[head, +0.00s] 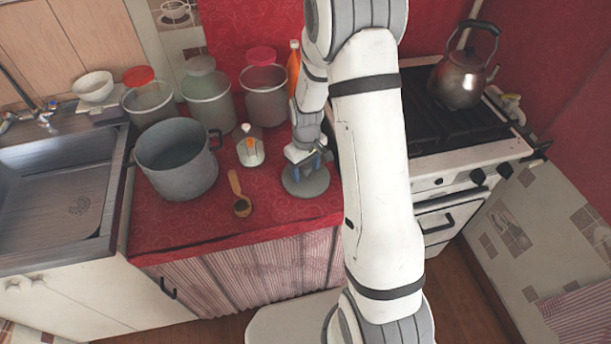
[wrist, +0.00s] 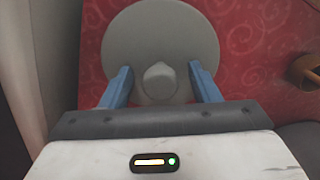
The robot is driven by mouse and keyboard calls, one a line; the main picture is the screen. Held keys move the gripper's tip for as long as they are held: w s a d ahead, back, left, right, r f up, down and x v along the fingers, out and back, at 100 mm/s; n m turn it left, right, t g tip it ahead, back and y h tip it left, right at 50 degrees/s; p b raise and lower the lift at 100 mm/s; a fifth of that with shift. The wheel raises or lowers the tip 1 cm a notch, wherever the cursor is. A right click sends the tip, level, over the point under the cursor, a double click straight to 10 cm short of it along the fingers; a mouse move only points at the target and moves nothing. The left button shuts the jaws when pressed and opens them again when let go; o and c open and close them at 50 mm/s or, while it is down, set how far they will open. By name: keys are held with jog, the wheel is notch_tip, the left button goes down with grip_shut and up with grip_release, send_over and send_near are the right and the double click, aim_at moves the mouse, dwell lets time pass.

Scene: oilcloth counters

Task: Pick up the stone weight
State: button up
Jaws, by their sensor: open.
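The stone weight (head: 305,187) is a round grey disc with a knob on top, lying on the red counter (head: 215,222). In the head view my gripper (head: 312,165) is directly over it and hides part of it. In the wrist view the stone weight (wrist: 160,30) fills the top middle, with its pale knob between my blue fingers. My gripper (wrist: 160,82) is open, one finger on each side of the knob, with a visible gap on both sides. I cannot tell how far the fingertips are above the disc.
A large grey pot (head: 178,165) and several lidded jars stand further left and behind. An orange bottle (head: 293,68) stands behind my gripper. The stove (head: 450,140) is to the right.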

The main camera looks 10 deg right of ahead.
jog(key=shift+c, duration=0.2)
grip_shut()
dwell(0.3)
